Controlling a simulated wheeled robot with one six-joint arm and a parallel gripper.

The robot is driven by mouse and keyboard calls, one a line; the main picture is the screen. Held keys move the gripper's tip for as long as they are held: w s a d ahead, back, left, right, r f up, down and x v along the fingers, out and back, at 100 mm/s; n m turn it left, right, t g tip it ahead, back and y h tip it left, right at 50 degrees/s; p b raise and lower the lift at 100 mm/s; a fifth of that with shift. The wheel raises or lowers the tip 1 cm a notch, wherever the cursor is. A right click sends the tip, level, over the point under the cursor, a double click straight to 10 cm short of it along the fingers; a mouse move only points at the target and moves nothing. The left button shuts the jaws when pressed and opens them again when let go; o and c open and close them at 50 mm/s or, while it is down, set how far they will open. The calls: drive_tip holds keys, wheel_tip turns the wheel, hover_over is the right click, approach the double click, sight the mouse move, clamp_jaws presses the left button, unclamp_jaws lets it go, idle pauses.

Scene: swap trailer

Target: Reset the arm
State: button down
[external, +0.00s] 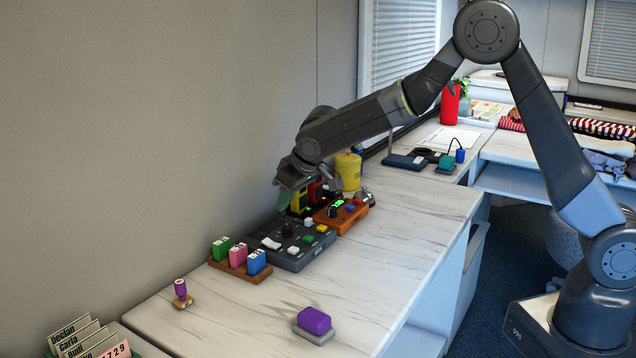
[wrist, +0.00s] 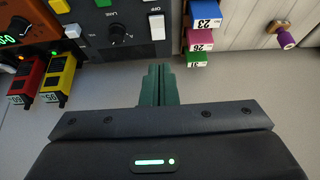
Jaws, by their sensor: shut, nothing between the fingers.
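My gripper (wrist: 158,84) is shut with nothing between its green fingers. In the external view my gripper (external: 284,203) hangs low by the wall, at the back edge of the dark grey control panel (external: 287,246). In the wrist view the fingertips point toward that panel (wrist: 110,57), beside its white switch. I cannot tell whether the fingers touch anything. My arm reaches from its base at the right across the counter, bent at the elbow.
An orange device (external: 343,218) and a yellow canister (external: 348,170) stand right of the panel. A wooden rack (external: 238,271) holds green, pink and blue blocks. A purple-handled stamp (external: 181,292) and a purple-topped block (external: 315,322) lie nearer. The counter front (external: 400,235) is clear.

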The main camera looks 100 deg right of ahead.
drive_tip(key=w+d+f, duration=0.1)
drive_tip(key=w+d+f+p, duration=0.1)
drive_tip(key=d+f, duration=0.1)
drive_tip(key=f, duration=0.1)
drive_tip(key=shift+w+f, duration=0.1)
drive_tip(key=shift+w, duration=0.3)
drive_tip(key=shift+w+f+g+y+p, duration=0.2)
drive_tip(key=shift+g+y+p, duration=0.1)
drive_tip(key=shift+p, duration=0.2)
drive_tip(key=s+a+r+p, duration=0.2)
drive_tip(key=r+p, duration=0.2)
drive_tip(key=r, duration=0.5)
drive_tip(key=s+a+r+g+y+p, duration=0.15)
drive_tip(key=r+p, duration=0.25)
drive_tip(key=r, duration=0.4)
drive_tip(key=s+a+r+p, duration=0.2)
drive_tip(key=s+r+p, duration=0.15)
drive_tip(key=r, duration=0.55)
drive_tip(key=b+x, duration=0.3)
drive_tip(key=x, duration=0.4)
drive_tip(key=shift+w, duration=0.35)
drive_tip(key=shift+a+r, duration=0.1)
